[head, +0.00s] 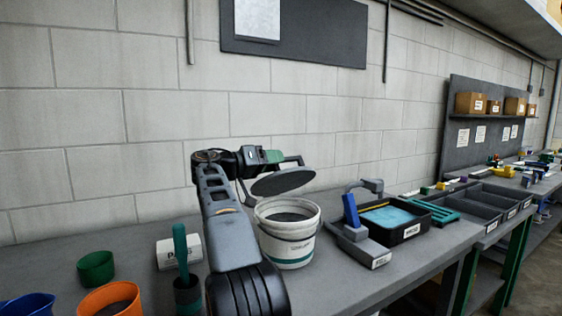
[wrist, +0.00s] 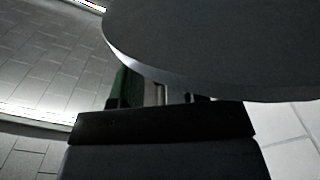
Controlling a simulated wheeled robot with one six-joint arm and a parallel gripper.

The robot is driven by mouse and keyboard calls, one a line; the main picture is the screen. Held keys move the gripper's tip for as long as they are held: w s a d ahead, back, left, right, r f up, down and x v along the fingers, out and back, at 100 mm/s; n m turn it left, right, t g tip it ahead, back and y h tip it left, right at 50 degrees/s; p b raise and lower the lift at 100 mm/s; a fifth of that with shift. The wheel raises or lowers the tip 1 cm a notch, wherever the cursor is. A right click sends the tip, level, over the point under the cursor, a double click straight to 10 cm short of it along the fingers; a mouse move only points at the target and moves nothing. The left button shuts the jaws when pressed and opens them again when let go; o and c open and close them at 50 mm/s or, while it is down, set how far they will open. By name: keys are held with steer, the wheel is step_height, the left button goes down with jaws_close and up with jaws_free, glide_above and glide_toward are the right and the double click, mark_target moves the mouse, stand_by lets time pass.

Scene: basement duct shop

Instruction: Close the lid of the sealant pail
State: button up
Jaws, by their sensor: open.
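The white sealant pail (head: 290,250) stands on the bench with its mouth uncovered and grey content showing. Its round dark grey lid (head: 283,181) stands raised and tilted above the rim, at the back. My gripper (head: 292,159) is open, just above and behind the lid in the head view. I cannot tell whether it touches the lid. In the wrist view the lid (wrist: 220,45) fills the upper right as a large grey disc, and it hides most of the fingers of my gripper (wrist: 160,92).
Left of the pail are a white roll (head: 180,251), a green-handled tool in a dark cup (head: 187,285), a green cup (head: 96,268) and an orange cup (head: 110,298). Right are a grey stand with a blue part (head: 352,215) and a black tray (head: 410,228). A wall is behind.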

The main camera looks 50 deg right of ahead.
steer(key=p+v, duration=0.1)
steer(key=v, duration=1)
steer(key=shift+s, duration=0.1)
steer(key=shift+c, duration=0.4)
